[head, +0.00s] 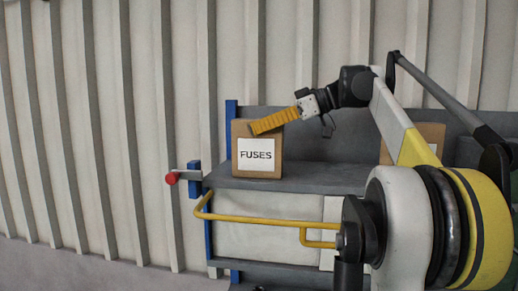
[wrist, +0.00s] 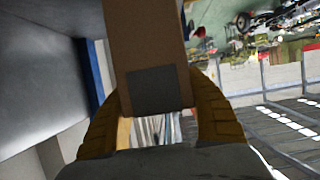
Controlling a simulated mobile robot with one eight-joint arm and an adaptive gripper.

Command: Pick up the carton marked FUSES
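The carton marked FUSES (head: 256,160) is a brown box with a white label, upright on the grey shelf at its left end. In the wrist view the brown carton (wrist: 150,35) fills the upper middle, with a dark square patch on it. My gripper (head: 265,122) reaches in from the upper right, a yellow finger lying across the carton's top edge. In the wrist view my gripper (wrist: 153,95) has one yellow finger on each side of the carton. Both fingertips appear to touch its sides. The carton's base appears to rest on the shelf.
The grey shelf (head: 310,180) has blue posts and a yellow rail (head: 265,218) below. A red knob (head: 172,178) sticks out at its left. Another brown carton (head: 431,137) stands at the right, partly hidden by my arm. A ribbed wall (head: 80,120) is behind.

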